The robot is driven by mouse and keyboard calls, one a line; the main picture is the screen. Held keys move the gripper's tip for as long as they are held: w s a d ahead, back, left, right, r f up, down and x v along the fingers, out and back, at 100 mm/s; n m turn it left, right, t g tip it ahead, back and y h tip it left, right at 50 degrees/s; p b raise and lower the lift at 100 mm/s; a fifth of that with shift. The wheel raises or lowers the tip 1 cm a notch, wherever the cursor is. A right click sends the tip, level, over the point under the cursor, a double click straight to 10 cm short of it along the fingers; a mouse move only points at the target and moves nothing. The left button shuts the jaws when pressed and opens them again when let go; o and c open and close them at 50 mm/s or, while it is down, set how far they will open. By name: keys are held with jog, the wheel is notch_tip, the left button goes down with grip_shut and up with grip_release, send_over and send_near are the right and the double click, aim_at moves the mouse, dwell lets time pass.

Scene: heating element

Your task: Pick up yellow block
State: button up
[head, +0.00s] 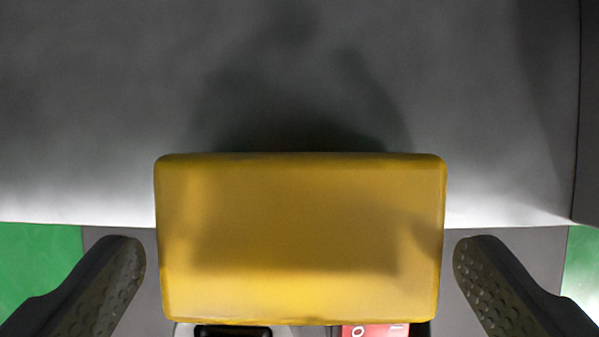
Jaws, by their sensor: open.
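The yellow block (302,238) fills the lower middle of the head view, with its long side running left to right. My gripper (299,262) is open. Its left finger stands just left of the block and its right finger just right of it, with a small gap showing on each side. Both fingers have dimpled dark pads. The block lies between the fingers in the picture; I cannot tell whether they are level with it in depth.
A grey surface (110,120) spans the upper half, with shadows on it. A darker grey panel (590,110) stands at the right edge. Green areas (38,262) show at both lower sides. A red label (375,330) and dark parts peek out below the block.

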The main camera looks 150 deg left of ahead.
jog(key=shift+x, duration=0.8)
jog(key=c, duration=1)
jog(key=shift+o, duration=0.2)
jog(key=shift+r, duration=0.1)
